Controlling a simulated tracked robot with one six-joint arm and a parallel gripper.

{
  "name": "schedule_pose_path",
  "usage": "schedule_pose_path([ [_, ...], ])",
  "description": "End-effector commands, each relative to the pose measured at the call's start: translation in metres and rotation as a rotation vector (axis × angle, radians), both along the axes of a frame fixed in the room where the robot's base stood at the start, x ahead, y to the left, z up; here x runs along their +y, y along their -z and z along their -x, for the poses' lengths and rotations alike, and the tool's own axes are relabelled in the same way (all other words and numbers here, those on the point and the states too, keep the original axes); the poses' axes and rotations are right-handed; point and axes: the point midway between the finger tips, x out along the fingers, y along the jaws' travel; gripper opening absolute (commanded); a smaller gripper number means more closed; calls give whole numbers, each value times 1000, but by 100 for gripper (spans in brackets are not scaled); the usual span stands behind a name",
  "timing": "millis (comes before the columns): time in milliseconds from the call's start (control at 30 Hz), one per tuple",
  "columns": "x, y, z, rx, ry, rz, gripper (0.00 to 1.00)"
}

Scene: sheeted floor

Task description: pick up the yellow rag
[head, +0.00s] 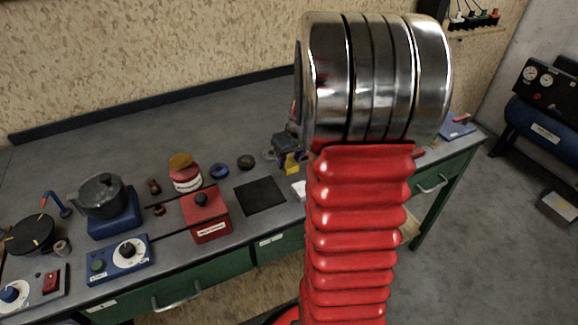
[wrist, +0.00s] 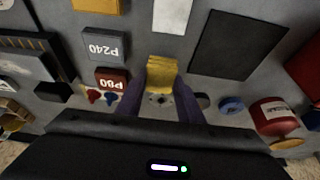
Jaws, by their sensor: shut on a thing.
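The yellow rag (wrist: 161,72) is a small folded yellow piece between the two purple fingers of my gripper (wrist: 158,88) in the wrist view. The fingers are shut on it, one on each side. In the head view the rag (head: 292,164) shows as a yellow patch just below my gripper (head: 287,150), left of my red arm sleeve. My arm hides part of the bench there. I cannot tell whether the rag touches the bench top.
A dark square mat (head: 260,196) and a white piece (head: 299,190) lie near the rag. A red jar (head: 186,177), a blue ring (head: 219,170) and a red box (head: 206,214) stand to the left. Blocks marked P240 (wrist: 102,44) and P80 (wrist: 112,78) are close by.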

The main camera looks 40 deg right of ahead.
Motion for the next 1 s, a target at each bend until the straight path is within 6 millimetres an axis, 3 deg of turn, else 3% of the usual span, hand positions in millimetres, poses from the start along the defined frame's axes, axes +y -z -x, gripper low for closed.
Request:
schedule_pose_path([
  [200, -1, -42, -1, -4, 0, 4, 11],
  [400, -1, -66, -1, -1, 0, 3, 11],
  [1000, 0, -70, 0, 0, 0, 0, 11],
])
